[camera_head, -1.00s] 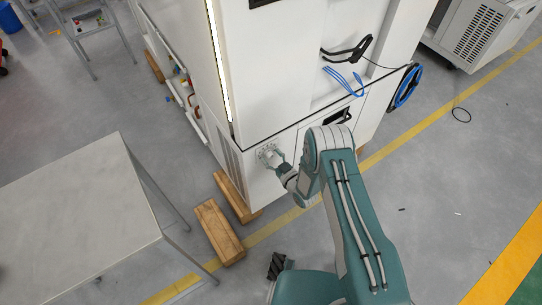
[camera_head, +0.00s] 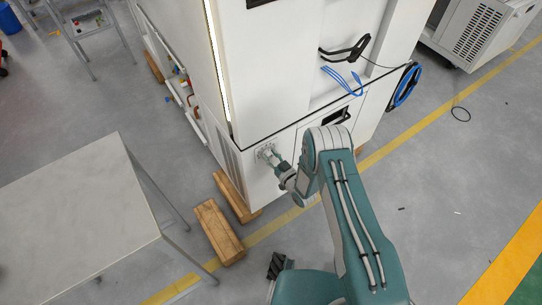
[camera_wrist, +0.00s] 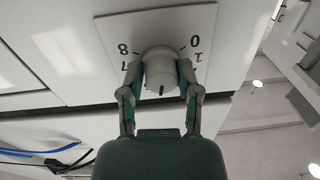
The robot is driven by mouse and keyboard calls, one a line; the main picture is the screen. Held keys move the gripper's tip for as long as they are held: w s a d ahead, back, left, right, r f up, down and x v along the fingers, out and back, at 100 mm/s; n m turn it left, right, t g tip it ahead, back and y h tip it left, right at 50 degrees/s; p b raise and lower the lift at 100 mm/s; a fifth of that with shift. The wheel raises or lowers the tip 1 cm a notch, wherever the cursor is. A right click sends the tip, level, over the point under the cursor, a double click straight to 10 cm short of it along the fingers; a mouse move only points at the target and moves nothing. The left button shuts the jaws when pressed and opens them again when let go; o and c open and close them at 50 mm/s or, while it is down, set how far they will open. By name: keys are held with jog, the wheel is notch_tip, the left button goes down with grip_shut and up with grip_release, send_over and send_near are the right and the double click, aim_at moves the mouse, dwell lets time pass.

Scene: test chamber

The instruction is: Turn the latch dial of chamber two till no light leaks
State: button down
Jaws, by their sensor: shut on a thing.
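The latch dial (camera_wrist: 159,66) is a pale round knob on a square white plate (camera_wrist: 110,30) with numbers around it; 8, 7, 0 and 1 show in the wrist view. A dark mark on the knob points toward the bottom of that view. My gripper (camera_wrist: 160,84) is shut on the dial, one finger on each side. In the head view my gripper (camera_head: 271,156) reaches the low front of the white chamber (camera_head: 262,75). A bright strip of light (camera_head: 217,60) runs down the chamber's left front edge.
A grey table (camera_head: 80,215) stands at the left. Wooden beams (camera_head: 219,232) lie on the floor by the chamber's base. A black handle (camera_head: 345,48), blue cable (camera_head: 345,80) and blue handwheel (camera_head: 405,86) are on the chamber's right side.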

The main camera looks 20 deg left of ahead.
jog(key=shift+w+a+r+m, duration=0.1)
jog(key=shift+a+r+m, duration=0.05)
jog(key=shift+m, duration=1.05)
jog(key=shift+c, duration=1.8)
grip_release()
jog(key=shift+a, duration=0.2)
jog(key=shift+d, duration=0.35)
jog(key=v, duration=1.1)
jog(key=shift+s+f, duration=0.3)
